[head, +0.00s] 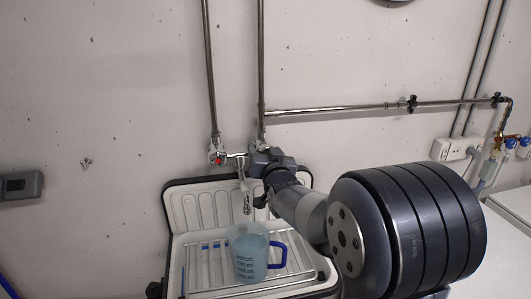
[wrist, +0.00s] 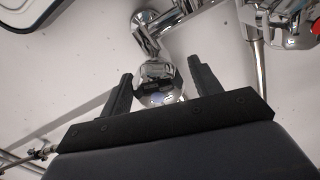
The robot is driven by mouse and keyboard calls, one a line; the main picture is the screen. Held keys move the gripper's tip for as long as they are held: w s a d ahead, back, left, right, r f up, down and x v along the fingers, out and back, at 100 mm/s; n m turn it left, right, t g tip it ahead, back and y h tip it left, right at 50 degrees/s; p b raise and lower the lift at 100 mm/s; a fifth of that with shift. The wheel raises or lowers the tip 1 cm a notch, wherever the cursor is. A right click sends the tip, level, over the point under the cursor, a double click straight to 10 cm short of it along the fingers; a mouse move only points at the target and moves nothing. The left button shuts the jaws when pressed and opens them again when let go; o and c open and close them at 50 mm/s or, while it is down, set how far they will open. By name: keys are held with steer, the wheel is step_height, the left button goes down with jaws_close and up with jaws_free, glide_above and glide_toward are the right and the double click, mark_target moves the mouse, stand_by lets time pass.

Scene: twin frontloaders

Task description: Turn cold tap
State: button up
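The cold tap is a round chrome knob with a blue mark (wrist: 160,84), seen in the wrist view between the two black fingers of my gripper (wrist: 160,70). The fingers are open, one on each side of the knob, with a narrow gap showing at each side. In the head view my gripper (head: 262,158) is at the right end of the chrome mixer and hides most of the cold tap. The red-marked hot tap (head: 217,157) is at the mixer's left end. The spout (head: 246,196) points down.
Below the spout, a measuring jug with a blue handle (head: 246,253) stands on the rack of an open sink unit (head: 180,215) with a raised lid. Pipes (head: 261,70) run up the wall. More pipes and valves (head: 510,140) are at the right.

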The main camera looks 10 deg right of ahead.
steer(key=shift+d, duration=0.1)
steer(key=c, duration=0.8)
steer(key=n+b, duration=0.1)
steer(key=b, duration=0.1)
steer(key=shift+f+b, duration=0.25)
steer(key=shift+b, duration=0.1)
steer(key=shift+n+b, duration=0.6)
steer(key=shift+b, duration=0.05)
steer(key=shift+r, duration=0.25)
steer(key=o, duration=0.9)
steer(key=shift+s+a+n, duration=0.15)
steer(key=shift+a+n, duration=0.05)
steer(key=shift+n, duration=0.1)
steer(key=shift+o, duration=0.6)
steer(key=shift+d, duration=0.1)
